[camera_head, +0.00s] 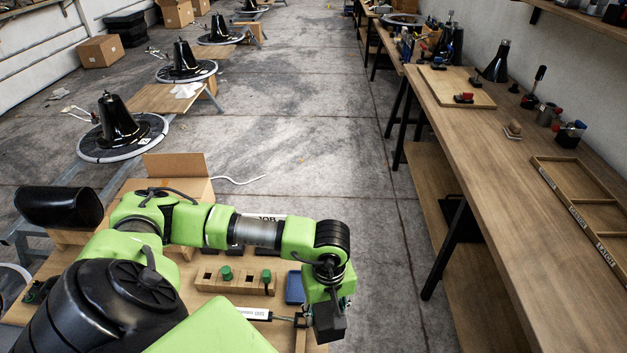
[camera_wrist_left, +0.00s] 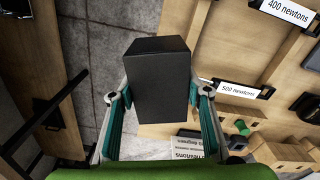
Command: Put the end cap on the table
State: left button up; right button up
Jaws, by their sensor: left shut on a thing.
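My left gripper (camera_wrist_left: 158,96) is shut on a black rectangular block, taken to be the end cap (camera_wrist_left: 157,75), with one teal-padded finger on each side. In the head view the end cap (camera_head: 329,326) hangs below my left wrist, at the right edge of the low wooden table (camera_head: 190,322). In the left wrist view, grey floor lies behind most of it, with the table's wooden surface (camera_wrist_left: 150,131) to its right. A long wooden workbench (camera_head: 515,185) runs along the right wall. My right gripper is not in view.
The low table holds a wooden block with green knobs (camera_head: 235,281), a blue tray (camera_head: 295,287) and a "500 newtons" label (camera_wrist_left: 236,90). The workbench holds a divided wooden tray (camera_head: 545,173) and a board (camera_head: 455,88); its near surface is clear. Open floor (camera_head: 385,265) separates them.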

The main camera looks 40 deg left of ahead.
pick_arm(q)
jog(key=w+a+r+n+p, duration=0.1)
jog(key=w+a+n+p, duration=0.15)
jog(key=a+n, duration=0.7)
jog(key=w+a+n+p, duration=0.2)
jog(key=w+a+n, duration=0.1)
jog(key=a+n, duration=0.65)
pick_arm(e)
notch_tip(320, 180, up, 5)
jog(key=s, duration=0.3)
pick_arm(q)
jog(key=shift+w+a+f+b, duration=0.65)
jog(key=shift+w+f+b, duration=0.9)
jog(key=shift+w+b, duration=1.15)
jog(key=shift+w+a+f+b, duration=0.6)
jog(key=shift+w+f+b, duration=1.05)
jog(key=shift+b, duration=1.9)
jog(key=shift+w+a+f+b, duration=0.65)
jog(key=shift+w+f+b, duration=0.75)
jog(key=shift+w+b, duration=1.35)
jog(key=f+b, duration=0.3)
jog(key=b, duration=0.1)
jog(key=shift+s+a+f, duration=0.1)
jog(key=shift+s+f, duration=0.15)
jog(key=shift+f, duration=0.05)
jog(key=shift+r, duration=0.15)
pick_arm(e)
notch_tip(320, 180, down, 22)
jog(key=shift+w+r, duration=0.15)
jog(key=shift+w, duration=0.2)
